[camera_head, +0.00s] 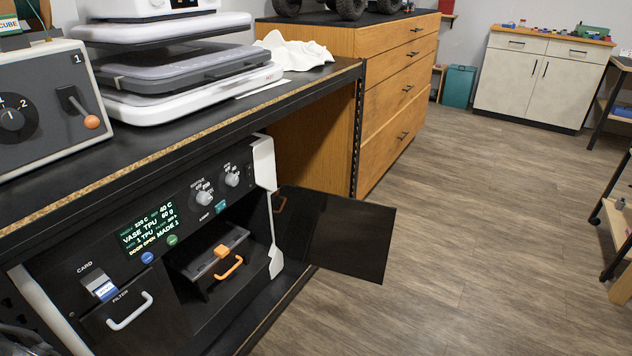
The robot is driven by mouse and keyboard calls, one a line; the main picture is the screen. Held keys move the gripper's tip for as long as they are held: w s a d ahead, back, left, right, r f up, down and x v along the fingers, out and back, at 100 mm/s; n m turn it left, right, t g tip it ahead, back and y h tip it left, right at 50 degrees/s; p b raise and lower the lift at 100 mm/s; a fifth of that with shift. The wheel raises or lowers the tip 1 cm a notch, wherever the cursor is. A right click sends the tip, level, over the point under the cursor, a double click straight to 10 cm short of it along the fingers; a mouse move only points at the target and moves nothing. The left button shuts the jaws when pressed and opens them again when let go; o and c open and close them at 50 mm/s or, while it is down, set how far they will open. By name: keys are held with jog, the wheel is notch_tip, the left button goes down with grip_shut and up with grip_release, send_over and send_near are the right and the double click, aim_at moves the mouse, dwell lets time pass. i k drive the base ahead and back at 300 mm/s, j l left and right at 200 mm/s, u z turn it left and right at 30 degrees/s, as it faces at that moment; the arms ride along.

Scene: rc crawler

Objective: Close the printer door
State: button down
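The printer (165,262) stands on the shelf under the dark bench top at the lower left. Its dark door (345,235) stands wide open, swung out to the right over the floor, with a small brown-orange handle (280,204) near its left part. The printer's lit display (150,230) includes the words "DOOR OPEN". Inside the open chamber is a dark tray with an orange handle (231,268) and an orange block (222,251). My gripper cannot be made out in this view.
The bench top (215,120) carries a grey control box (38,105), a flat white-and-grey machine (185,75) and crumpled white cloth (295,52). A wooden drawer cabinet (395,85) stands behind the door. The wooden floor (450,220) right of the door is clear. Shelving stands at the right edge.

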aim_at(352, 237)
jog(key=u, duration=1)
jog(key=i+l+u, duration=0.1)
jog(key=l+u, duration=1.05)
jog(key=l, duration=0.25)
jog(key=k+l+u, duration=0.15)
jog(key=l, duration=0.25)
jog(key=k+l+u, duration=0.2)
jog(key=l, duration=0.2)
jog(key=k+l+u, duration=0.1)
jog(key=l, duration=0.3)
jog(key=k+l, duration=0.1)
jog(key=l, duration=0.25)
jog(key=k+l+u, duration=0.15)
jog(key=l, duration=0.25)
jog(key=k+l, duration=0.15)
jog(key=l, duration=0.2)
jog(key=k+l, duration=0.1)
jog(key=l, duration=0.25)
jog(key=k+l, duration=0.15)
jog(key=l, duration=0.15)
jog(key=k+l, duration=0.1)
jog(key=l, duration=0.25)
jog(key=k+l, duration=0.15)
jog(key=l, duration=0.2)
jog(key=k+l, duration=0.1)
jog(key=l, duration=0.25)
jog(key=k+l+z, duration=0.3)
jog(key=k+l, duration=0.2)
jog(key=l, duration=0.1)
